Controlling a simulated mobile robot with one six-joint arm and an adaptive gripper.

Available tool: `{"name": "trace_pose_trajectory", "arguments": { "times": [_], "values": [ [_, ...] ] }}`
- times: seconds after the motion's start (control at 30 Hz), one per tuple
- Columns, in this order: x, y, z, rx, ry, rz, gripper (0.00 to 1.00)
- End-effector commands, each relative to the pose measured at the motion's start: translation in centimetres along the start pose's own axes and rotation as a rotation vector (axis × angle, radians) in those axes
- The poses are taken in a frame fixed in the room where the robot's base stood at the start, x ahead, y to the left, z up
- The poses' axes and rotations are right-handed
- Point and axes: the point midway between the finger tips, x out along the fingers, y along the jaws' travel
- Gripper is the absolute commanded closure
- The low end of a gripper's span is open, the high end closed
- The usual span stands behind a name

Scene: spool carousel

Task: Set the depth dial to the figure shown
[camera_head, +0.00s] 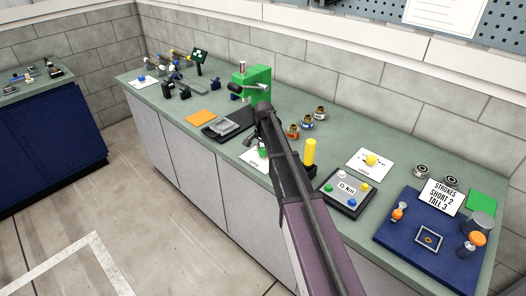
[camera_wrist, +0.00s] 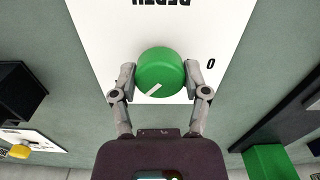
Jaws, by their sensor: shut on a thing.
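The green round depth dial (camera_wrist: 160,70) stands on a white card (camera_wrist: 195,20) in the wrist view. The card reads "DEPTH" upside down, cut by the top edge. A white pointer mark on the dial points to the lower left in the picture. A "0" shows on the card right of the dial; a mark on the left is mostly hidden by a finger. My gripper (camera_wrist: 160,82) is shut on the dial, one finger on each side. In the head view my arm largely covers the card (camera_head: 252,158).
A green press-like machine (camera_head: 255,82) stands at the back. A panel reading "15 MIN" (camera_head: 346,190) and a yellow post (camera_head: 310,152) are to the right. A blue tray (camera_head: 385,235) has a sign reading "STROKES SHORT 2 TALL 3" (camera_head: 442,196). Several small metal-and-orange parts lie behind my arm.

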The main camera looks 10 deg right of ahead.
Motion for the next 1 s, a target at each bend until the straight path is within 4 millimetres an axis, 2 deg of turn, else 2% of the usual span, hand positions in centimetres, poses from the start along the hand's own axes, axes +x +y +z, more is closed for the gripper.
{"name": "trace_pose_trajectory", "arguments": {
  "times": [0.33, 0.37, 0.47, 1.0],
  "values": [
    [0.05, 0.28, 0.19, 0.004, -0.004, 0.006, 0.88],
    [0.05, 0.28, 0.19, 0.004, -0.004, 0.006, 0.37],
    [0.05, 0.26, 0.17, 0.004, -0.004, 0.005, 0.07],
    [0.01, 0.05, 0.04, -0.005, -0.001, 0.001, 0.07]
  ]
}}
